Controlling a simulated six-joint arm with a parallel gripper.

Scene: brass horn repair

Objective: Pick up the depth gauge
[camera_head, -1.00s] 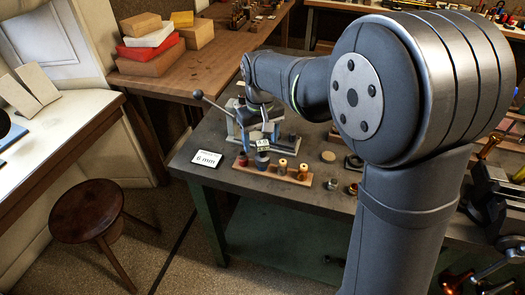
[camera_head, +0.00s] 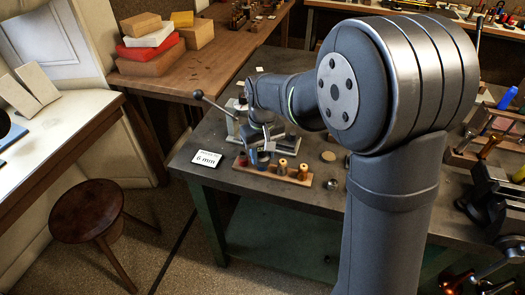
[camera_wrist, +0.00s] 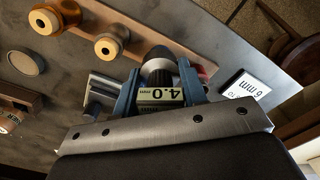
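Narrow gaps seem to show beside the dark part, so the fingers look open around the gauge, though contact at the display's edges is hard to judge. In the head view my gripper (camera_head: 262,146) is low at the left end of a wooden rack (camera_head: 270,174), and mostly hides the gauge.
Wooden spools (camera_head: 282,166) stand on the rack, right of my gripper. A 6 mm card (camera_head: 207,159) lies near the bench's left edge. A press-like tool with a ball-ended lever (camera_head: 198,94) is close behind my gripper. A round disc (camera_wrist: 27,62) lies on the bench.

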